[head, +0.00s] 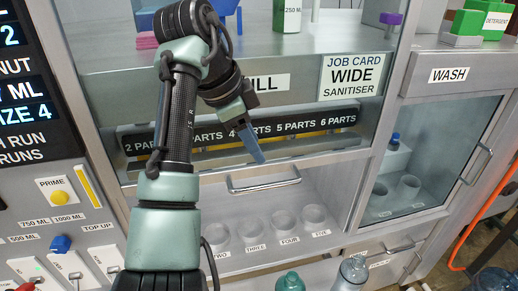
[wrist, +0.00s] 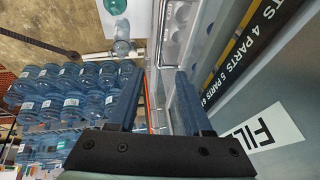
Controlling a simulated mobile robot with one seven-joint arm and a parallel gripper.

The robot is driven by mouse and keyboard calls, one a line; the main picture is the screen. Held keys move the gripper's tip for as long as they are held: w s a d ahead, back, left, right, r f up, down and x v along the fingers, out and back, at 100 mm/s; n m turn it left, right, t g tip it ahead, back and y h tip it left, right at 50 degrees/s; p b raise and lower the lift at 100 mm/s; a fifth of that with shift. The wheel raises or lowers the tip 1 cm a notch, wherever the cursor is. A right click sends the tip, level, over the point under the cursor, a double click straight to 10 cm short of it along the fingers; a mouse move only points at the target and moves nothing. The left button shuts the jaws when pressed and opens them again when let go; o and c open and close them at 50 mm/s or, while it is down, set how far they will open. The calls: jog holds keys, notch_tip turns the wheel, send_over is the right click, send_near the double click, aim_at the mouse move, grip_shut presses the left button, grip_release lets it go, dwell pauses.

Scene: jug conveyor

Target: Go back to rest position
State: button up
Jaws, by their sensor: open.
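My gripper (head: 260,158) hangs at the end of my bent arm in front of the fill cabinet, close to the parts strip (head: 250,128). Only one blue finger shows clearly in the head view. In the wrist view, the two blue fingers of my gripper (wrist: 160,75) stand apart with nothing between them. The gripper is open and empty. The "FILL" label (head: 268,82) is partly hidden behind my wrist in the head view, and the label also shows in the wrist view (wrist: 262,130).
A cabinet handle (head: 264,184) lies just below the gripper. Cup holders (head: 284,221) sit in the lower bay. The wash cabinet (head: 455,85) is at the right. A control panel (head: 55,215) is at the left. Several blue jugs (wrist: 70,90) are stacked in the wrist view.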

jog(key=shift+r, duration=0.1)
dwell(0.3)
jog(key=w+d+r+n+t+b, duration=0.3)
jog(key=d+r+n+t+b, duration=0.35)
jog(key=t, duration=0.55)
jog(key=s+a+r+n+t+y+b, duration=0.1)
jog(key=s+r+n+t, duration=0.3)
jog(key=s, duration=0.7)
jog(key=s+a+r+n+t+y+b, duration=0.1)
jog(key=s+r+n+t, duration=0.3)
jog(key=s+r+t, duration=0.4)
jog(key=s+r+y, duration=0.1)
jog(key=s+r, duration=0.2)
jog(key=shift+s+r+y, duration=0.15)
jog(key=shift+s+y, duration=0.15)
